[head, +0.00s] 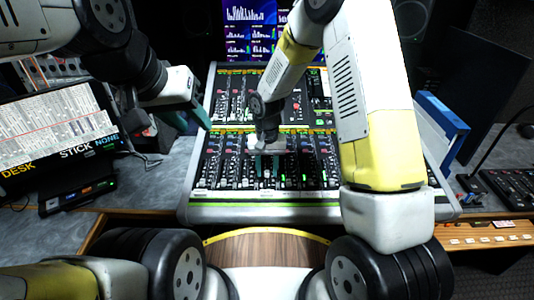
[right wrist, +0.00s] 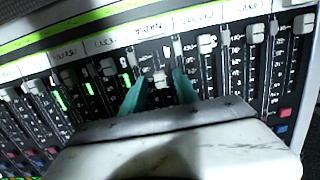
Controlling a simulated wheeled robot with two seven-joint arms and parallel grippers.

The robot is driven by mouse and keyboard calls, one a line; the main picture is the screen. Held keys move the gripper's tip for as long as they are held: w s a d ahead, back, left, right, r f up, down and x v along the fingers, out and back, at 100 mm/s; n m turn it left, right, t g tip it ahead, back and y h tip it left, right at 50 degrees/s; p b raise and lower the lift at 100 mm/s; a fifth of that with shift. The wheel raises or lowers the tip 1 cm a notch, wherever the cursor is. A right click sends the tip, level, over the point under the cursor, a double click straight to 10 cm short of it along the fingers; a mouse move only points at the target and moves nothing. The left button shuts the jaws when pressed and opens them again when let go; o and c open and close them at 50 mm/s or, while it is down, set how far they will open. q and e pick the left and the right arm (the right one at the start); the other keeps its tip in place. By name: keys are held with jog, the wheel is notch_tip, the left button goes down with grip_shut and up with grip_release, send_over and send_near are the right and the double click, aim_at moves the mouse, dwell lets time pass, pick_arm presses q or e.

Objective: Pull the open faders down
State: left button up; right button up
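The mixing console (head: 300,205) fills the middle of the head view, with a bank of vertical faders along its front. In the right wrist view, light fader caps sit in slots beside a label strip (right wrist: 120,40). My right gripper (right wrist: 160,90) is open, its teal fingers on either side of one fader cap (right wrist: 160,78), with gaps visible. That cap sits a little further from the strip than the caps at its right (right wrist: 207,44). Green lights (right wrist: 126,80) glow beside several faders at its left. My left gripper (head: 189,116) appears open and empty, left of the console.
A slanted panel with text (head: 58,130) stands at the left. Blue screens (head: 250,25) are behind the console. A blue-edged binder-like object (head: 440,125) and a smaller control panel (head: 510,190) are at the right. My right arm hides part of the console's right side.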

grip_shut()
dwell(1.3)
